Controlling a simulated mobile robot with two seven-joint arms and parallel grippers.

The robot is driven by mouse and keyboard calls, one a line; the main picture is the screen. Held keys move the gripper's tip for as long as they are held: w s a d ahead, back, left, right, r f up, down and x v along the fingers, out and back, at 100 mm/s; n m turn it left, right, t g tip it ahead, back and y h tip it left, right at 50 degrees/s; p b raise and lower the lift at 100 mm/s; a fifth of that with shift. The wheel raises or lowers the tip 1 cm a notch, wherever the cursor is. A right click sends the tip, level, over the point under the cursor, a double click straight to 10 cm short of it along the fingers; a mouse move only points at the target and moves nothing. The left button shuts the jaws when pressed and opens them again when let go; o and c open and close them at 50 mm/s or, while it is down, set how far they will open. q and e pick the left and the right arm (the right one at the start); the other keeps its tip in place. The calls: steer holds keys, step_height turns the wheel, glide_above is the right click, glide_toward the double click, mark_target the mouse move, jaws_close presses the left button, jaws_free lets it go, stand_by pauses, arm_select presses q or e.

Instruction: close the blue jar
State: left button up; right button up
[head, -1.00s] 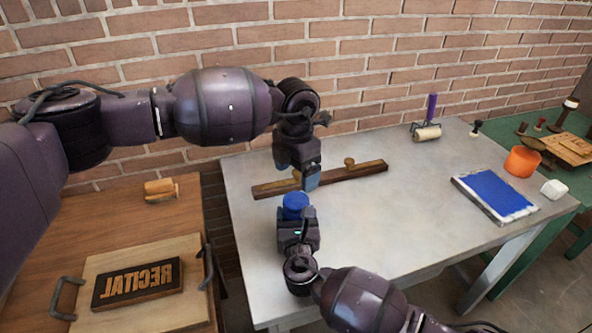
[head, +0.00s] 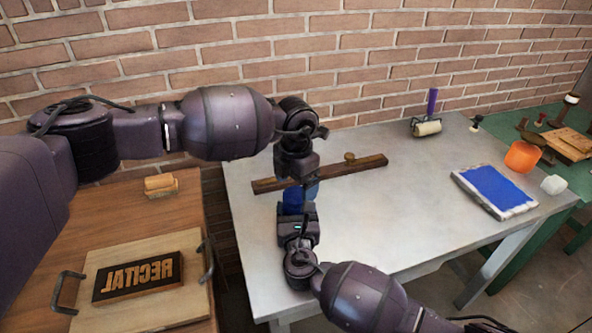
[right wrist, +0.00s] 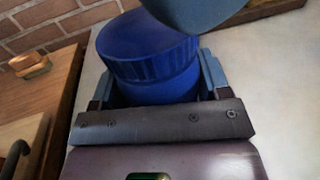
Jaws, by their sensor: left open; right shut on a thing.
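The blue jar (head: 292,202) is on the metal table, partly hidden by my grippers. In the right wrist view the jar's body (right wrist: 172,92) stands between the fingers of my right gripper (right wrist: 155,85), which is shut on it. A ridged blue lid (right wrist: 145,52) sits on top of the jar. I cannot tell whether it is tight. My right gripper (head: 297,208) comes from the front. My left gripper (head: 305,185) is open above the jar, pointing down. A blue-grey finger of it (right wrist: 195,10) shows at the lid's upper right; contact is unclear.
A long wooden bar with knobs (head: 355,169) lies just behind the jar. A roller (head: 427,127), a blue ink slab (head: 495,189), an orange cup (head: 522,156) and a white lump (head: 553,185) are farther right. The middle of the table (head: 400,210) is clear.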

arm_select(q)
steer(key=shift+f, duration=1.5)
steer(key=shift+c, duration=0.5)
steer(key=c, duration=0.9)
steer(key=o, duration=1.1)
step_height(320, 180, up, 12)
steer(key=shift+r, duration=0.1)
arm_select(e)
steer(key=o, duration=1.8)
steer(key=shift+s, duration=0.1)
